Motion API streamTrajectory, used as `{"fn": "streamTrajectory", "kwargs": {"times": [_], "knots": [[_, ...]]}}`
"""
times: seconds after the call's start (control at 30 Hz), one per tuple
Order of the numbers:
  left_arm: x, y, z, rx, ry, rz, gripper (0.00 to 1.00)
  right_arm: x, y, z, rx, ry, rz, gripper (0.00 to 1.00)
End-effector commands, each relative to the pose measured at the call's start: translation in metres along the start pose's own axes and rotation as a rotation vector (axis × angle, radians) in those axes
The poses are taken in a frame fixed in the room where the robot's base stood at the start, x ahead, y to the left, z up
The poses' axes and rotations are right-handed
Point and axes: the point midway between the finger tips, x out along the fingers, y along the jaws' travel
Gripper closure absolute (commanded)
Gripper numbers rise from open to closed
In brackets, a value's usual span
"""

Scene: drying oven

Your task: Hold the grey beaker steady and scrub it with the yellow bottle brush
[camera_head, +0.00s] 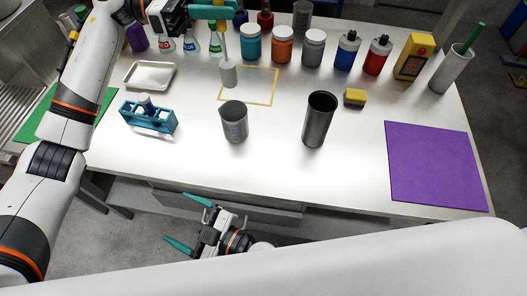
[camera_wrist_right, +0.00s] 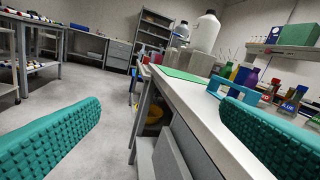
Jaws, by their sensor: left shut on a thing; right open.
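The grey beaker (camera_head: 234,124) stands upright on the table, open at the top, with markings on its side. My left gripper (camera_head: 222,12), at the top of the head view, is shut on the brush. The brush (camera_head: 228,74) hangs head down, with yellow showing at the grip, a thin shaft and a pale grey head. The head is behind the beaker in the picture, apart from it, near the yellow outline. My right gripper (camera_head: 186,221) is open and empty, in front of the table's near edge. Its parted teal fingers show in the right wrist view (camera_wrist_right: 160,125).
A dark tumbler (camera_head: 318,122) and yellow sponge (camera_head: 355,97) stand right of the beaker. A blue rack (camera_head: 148,117) and metal tray (camera_head: 150,76) lie left. Jars and bottles line the back. A yellow outline (camera_head: 273,86) marks the table. A purple mat (camera_head: 435,165) lies right.

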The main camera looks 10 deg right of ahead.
Motion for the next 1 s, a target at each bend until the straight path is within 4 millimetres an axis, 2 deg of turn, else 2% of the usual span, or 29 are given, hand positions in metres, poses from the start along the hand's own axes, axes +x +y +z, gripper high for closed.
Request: {"fn": "streamTrajectory", "kwargs": {"times": [0.03, 0.07, 0.13, 0.3, 0.5, 0.6, 0.77, 0.87, 1.0], "knots": [[0.0, 0.0, 0.0, 0.0, 0.0, 0.0, 1.0, -0.007, -0.014, 0.019, 0.04, -0.046, -0.028, 0.13], [0.0, 0.0, 0.0, 0.0, 0.0, 0.0, 1.0, -0.011, -0.024, 0.029, 0.072, -0.07, -0.048, 0.13], [0.0, 0.0, 0.0, 0.0, 0.0, 0.0, 1.0, -0.024, -0.054, 0.031, 0.148, -0.091, -0.11, 0.13], [0.0, 0.0, 0.0, 0.0, 0.0, 0.0, 1.0, -0.046, -0.119, -0.011, 0.242, -0.048, -0.259, 0.13], [0.0, 0.0, 0.0, 0.0, 0.0, 0.0, 1.0, -0.072, -0.182, -0.051, 0.285, -0.011, -0.405, 0.13], [0.0, 0.0, 0.0, 0.0, 0.0, 0.0, 1.0, -0.081, -0.201, -0.06, 0.293, -0.006, -0.449, 0.13], [0.0, 0.0, 0.0, 0.0, 0.0, 0.0, 1.0, -0.082, -0.215, -0.066, 0.301, -0.004, -0.478, 0.13], [0.0, 0.0, 0.0, 0.0, 0.0, 0.0, 1.0, -0.073, -0.22, -0.067, 0.3, -0.006, -0.48, 0.13], [0.0, 0.0, 0.0, 0.0, 0.0, 0.0, 1.0, -0.051, -0.231, -0.068, 0.3, -0.007, -0.479, 0.13]]}}
